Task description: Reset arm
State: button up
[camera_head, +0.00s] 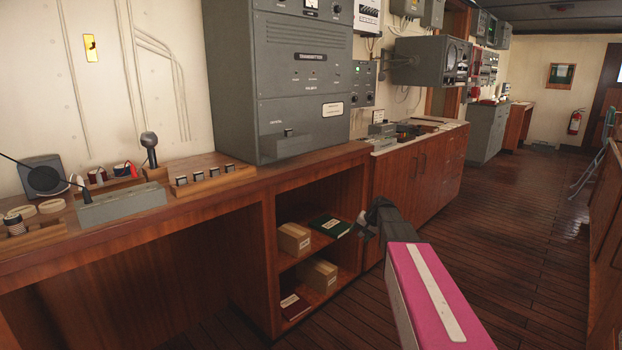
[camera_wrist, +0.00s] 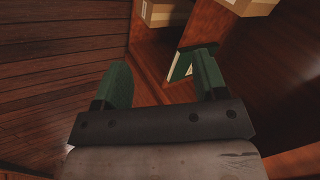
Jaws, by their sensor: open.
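My gripper (camera_head: 366,228) is in front of the open shelf unit under the wooden counter, at about the height of its upper shelf. In the wrist view my gripper (camera_wrist: 160,80) shows two green fingers spread apart with nothing between them. Part of my arm, pink with a pale stripe, reaches in from the lower right of the head view. The task names no object.
The counter (camera_head: 225,185) carries a grey transmitter cabinet (camera_head: 280,75), a microphone (camera_head: 149,146) and a grey box (camera_head: 120,205). The shelves hold cardboard boxes (camera_head: 294,240) and books (camera_head: 330,226). The plank floor (camera_head: 500,220) to the right is clear.

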jog(key=s+f+n+g+h, duration=0.2)
jog(key=s+f, duration=0.2)
jog(key=s, duration=1.1)
jog(key=s+a+f+n+g+h, duration=0.1)
jog(key=s+f, duration=0.4)
jog(key=s, duration=1)
jog(key=shift+f+n+g+h, duration=0.2)
jog(key=shift+n+g+h, duration=0.25)
jog(key=shift+h, duration=0.45)
jog(key=shift+s, duration=0.1)
